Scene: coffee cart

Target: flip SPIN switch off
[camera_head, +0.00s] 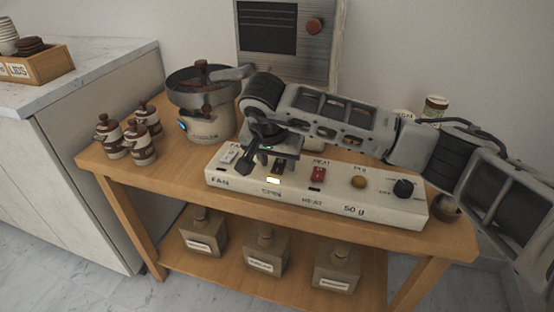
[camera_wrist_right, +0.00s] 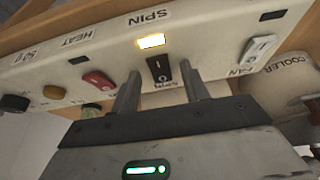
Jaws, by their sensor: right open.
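The control panel (camera_head: 330,201) is a white box on the wooden cart with labelled FAN, SPIN and HEAT switches. The black SPIN switch (camera_wrist_right: 158,69) shows in the right wrist view, with a lit yellow-white lamp (camera_wrist_right: 151,41) beside it; the lamp also glows in the head view (camera_head: 273,181). My right gripper (camera_head: 261,170) is over the panel at the SPIN switch. In the right wrist view its two fingers (camera_wrist_right: 163,88) are apart and empty, with the switch between and just beyond them. Contact cannot be told. My left gripper is not in view.
The white FAN switch (camera_head: 229,153) and red HEAT switch (camera_head: 318,175) flank SPIN. A yellow button (camera_head: 358,182) and black knob (camera_head: 403,188) are farther right. The cooler (camera_head: 207,122) stands behind the panel's left end. Several striped jars (camera_head: 140,145) stand at left.

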